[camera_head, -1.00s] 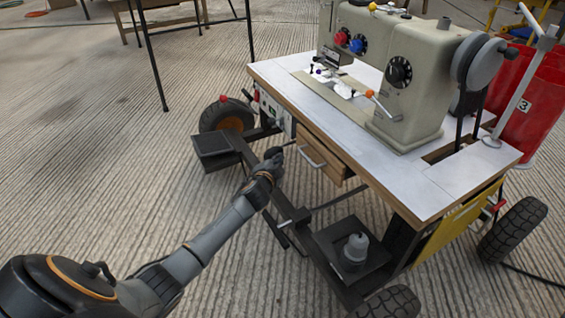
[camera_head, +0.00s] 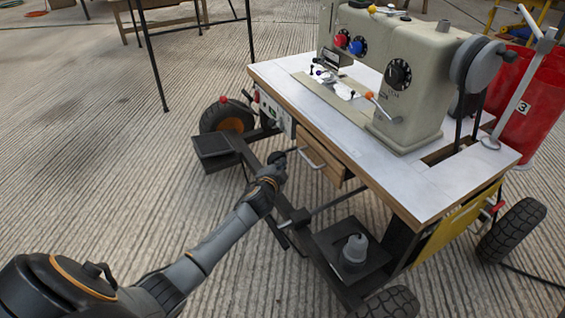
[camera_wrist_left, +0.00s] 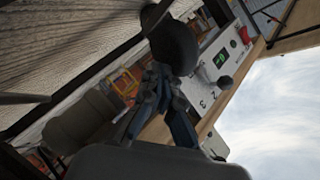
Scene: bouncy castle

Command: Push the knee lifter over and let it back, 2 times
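The knee lifter (camera_head: 277,158) is a round black pad on a thin rod under the front edge of the sewing table (camera_head: 372,165), left of the drawer. In the left wrist view the pad (camera_wrist_left: 175,45) is large and dark, just beyond my fingertips. My left gripper (camera_head: 273,172) is at the pad's near side, seemingly against it; exact contact is hard to tell. In the left wrist view the fingers of my left gripper (camera_wrist_left: 160,78) come together at the tips, with nothing seen between them. My right gripper is out of view.
A beige sewing machine (camera_head: 405,75) stands on the table. A wooden drawer (camera_head: 318,155) with a metal handle is close to the right of my gripper. A control panel (camera_head: 271,110) is beyond the pad. Dark frame bars and a pedal plate (camera_head: 335,240) lie below. Floor at left is clear.

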